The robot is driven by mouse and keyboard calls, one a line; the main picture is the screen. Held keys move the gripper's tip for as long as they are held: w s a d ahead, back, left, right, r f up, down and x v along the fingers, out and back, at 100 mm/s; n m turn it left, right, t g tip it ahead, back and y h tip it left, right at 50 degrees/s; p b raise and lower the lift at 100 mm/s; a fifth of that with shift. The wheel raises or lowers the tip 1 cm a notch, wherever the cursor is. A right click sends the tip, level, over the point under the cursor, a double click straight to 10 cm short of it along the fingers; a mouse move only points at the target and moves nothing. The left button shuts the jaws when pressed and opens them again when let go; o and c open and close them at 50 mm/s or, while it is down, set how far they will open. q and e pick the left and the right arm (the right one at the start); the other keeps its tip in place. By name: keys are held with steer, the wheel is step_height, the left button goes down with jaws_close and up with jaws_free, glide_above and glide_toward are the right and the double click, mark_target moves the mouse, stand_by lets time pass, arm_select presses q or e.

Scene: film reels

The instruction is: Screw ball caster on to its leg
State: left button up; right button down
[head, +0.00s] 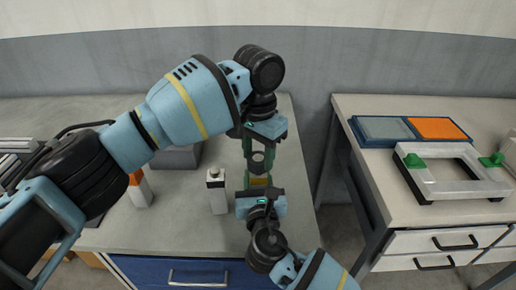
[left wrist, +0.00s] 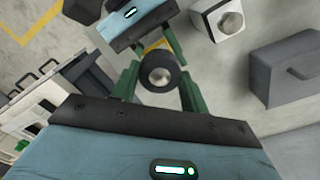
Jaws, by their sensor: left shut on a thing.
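My left gripper (head: 259,158) points down over the table's right part, shut on the ball caster (head: 258,161). In the left wrist view the caster (left wrist: 160,75) is a dark ring around a silver ball, between the green fingers. My right gripper (head: 258,181) comes up from below, facing the left one. Its green fingers stand on both sides of a yellow piece (head: 258,182), which seems to be the leg's end. The caster is just above this piece; whether they touch is hidden. The rest of the leg is hidden behind my right gripper.
A white post with an orange end (head: 141,190) and a grey box (head: 177,158) are further left. A second table (head: 368,112) with a blue tray (head: 361,134) is right, across a gap.

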arm_select(q)
steer(key=shift+f, duration=0.55)
stand_by(0.6)
steer(key=m, duration=0.5)
steer(key=shift+m, duration=0.4)
steer(key=m, duration=0.4)
steer(key=shift+m, duration=0.3)
steer(key=m, duration=1.5)
steer(key=shift+f+m, duration=0.1)
steer(key=shift+m, duration=0.3)
steer(key=m, duration=0.9)
steer(key=shift+m, duration=0.3)
